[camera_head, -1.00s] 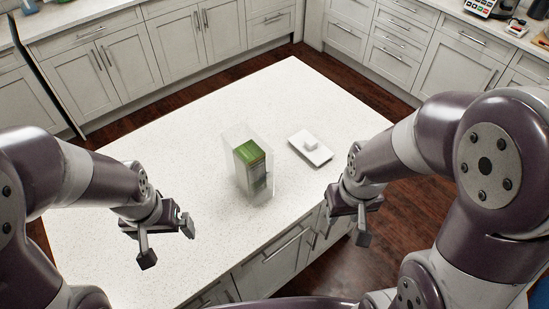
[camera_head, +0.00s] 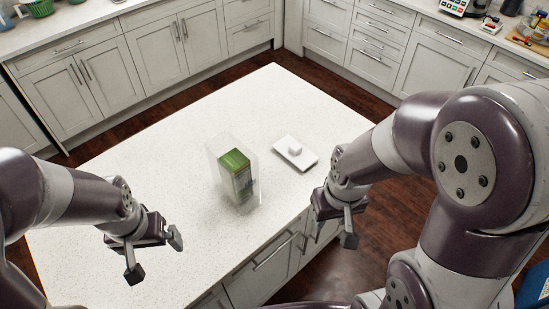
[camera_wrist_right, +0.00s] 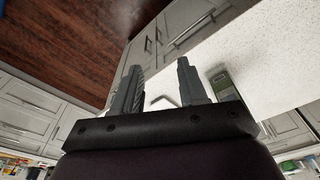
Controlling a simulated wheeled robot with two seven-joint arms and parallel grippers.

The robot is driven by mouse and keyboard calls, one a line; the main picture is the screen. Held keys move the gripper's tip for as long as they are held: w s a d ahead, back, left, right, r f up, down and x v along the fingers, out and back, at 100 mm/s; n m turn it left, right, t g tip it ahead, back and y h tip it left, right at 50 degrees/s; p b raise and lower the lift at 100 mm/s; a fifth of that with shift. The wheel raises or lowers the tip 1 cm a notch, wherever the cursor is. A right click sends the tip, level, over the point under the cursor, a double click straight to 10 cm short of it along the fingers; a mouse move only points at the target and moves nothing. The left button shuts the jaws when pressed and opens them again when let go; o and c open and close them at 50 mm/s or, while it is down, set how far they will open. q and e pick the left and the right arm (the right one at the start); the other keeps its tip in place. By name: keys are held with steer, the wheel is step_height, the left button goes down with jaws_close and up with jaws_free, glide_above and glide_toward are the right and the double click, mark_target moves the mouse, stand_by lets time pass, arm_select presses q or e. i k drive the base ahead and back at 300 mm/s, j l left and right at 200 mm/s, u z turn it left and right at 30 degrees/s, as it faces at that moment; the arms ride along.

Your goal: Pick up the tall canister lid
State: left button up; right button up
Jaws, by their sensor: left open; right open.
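The canister lid (camera_head: 294,153) is a flat white rectangle with a small raised knob, lying on the white countertop, to the right of the canister. The tall clear canister (camera_head: 248,160) stands upright without the lid on it and holds a green box (camera_head: 235,162). My right gripper (camera_head: 336,220) is open and empty, nearer to me and to the right of the lid, apart from it. In the right wrist view a white piece of the lid (camera_wrist_right: 163,102) shows between the open fingers (camera_wrist_right: 158,88), farther off. My left gripper (camera_head: 153,258) is open and empty over the counter's left part.
The island countertop (camera_head: 150,165) is clear around the canister and lid. Its right front edge and drawers (camera_head: 268,258) lie below my right gripper. Cabinets (camera_head: 165,60) line the back, across a dark wood floor.

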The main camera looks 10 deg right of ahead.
mark_target(307, 159)
steer(key=i+l+u, duration=0.15)
steer(key=l+u, duration=0.25)
steer(key=i+l+u, duration=0.1)
steer(key=l+u, duration=0.3)
steer(key=l, duration=0.25)
steer(key=l+u, duration=0.4)
steer(key=l, duration=0.15)
